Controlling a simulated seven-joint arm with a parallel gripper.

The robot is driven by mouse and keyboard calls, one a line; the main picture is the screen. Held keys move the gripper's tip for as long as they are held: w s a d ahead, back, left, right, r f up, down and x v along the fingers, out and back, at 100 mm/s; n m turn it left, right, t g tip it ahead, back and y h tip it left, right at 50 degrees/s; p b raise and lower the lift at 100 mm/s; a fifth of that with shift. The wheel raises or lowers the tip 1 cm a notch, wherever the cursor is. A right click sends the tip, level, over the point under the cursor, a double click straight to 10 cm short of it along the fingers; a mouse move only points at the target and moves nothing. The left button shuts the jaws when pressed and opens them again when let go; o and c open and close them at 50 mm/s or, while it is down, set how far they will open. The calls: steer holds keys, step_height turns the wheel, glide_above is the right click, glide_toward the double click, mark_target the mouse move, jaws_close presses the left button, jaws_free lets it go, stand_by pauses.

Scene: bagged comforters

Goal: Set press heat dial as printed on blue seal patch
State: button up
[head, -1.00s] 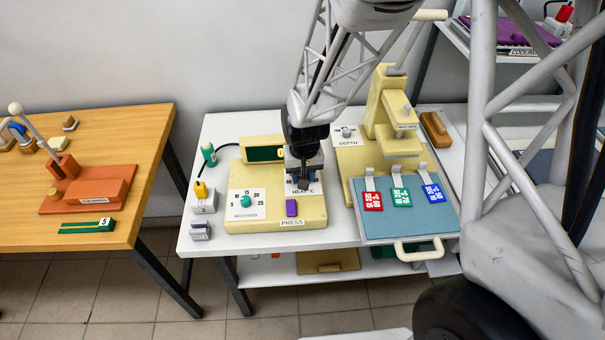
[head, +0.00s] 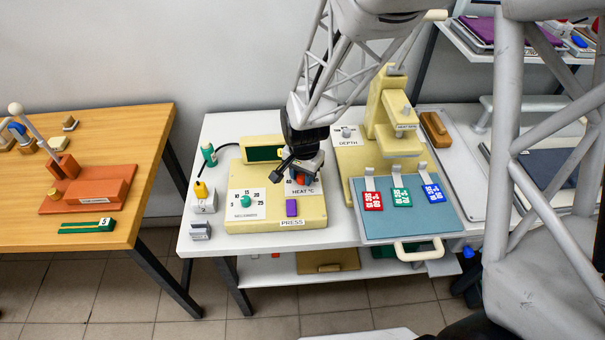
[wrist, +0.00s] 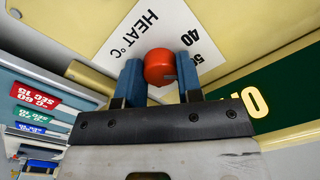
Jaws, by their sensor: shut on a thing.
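The red heat dial (wrist: 160,66) sits on a white HEAT °C scale plate (wrist: 150,32) on the yellow press (head: 262,222). In the wrist view, my gripper (wrist: 160,74) has one blue finger on each side of the dial and is shut on it. In the head view, my gripper (head: 300,178) covers much of the scale, with a bit of the red dial showing. The numbers 40 and part of 50 show; the dial's exact setting cannot be read. The blue seal patch (head: 433,193) lies on the blue-grey board at right; its print is too small to read.
A red patch (head: 373,201) and a green patch (head: 400,197) lie beside the blue one. The press also has a green seconds dial (head: 245,200), a purple button (head: 291,208) and a green display (head: 265,154). A yellow DEPTH machine (head: 393,110) stands close on the right.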

mark_target(303, 176)
steer(key=shift+m, duration=0.3)
steer(key=o, duration=0.9)
steer(key=shift+r, duration=0.15)
steer(key=shift+s+d+r, duration=0.1)
steer(key=shift+r, duration=3.65)
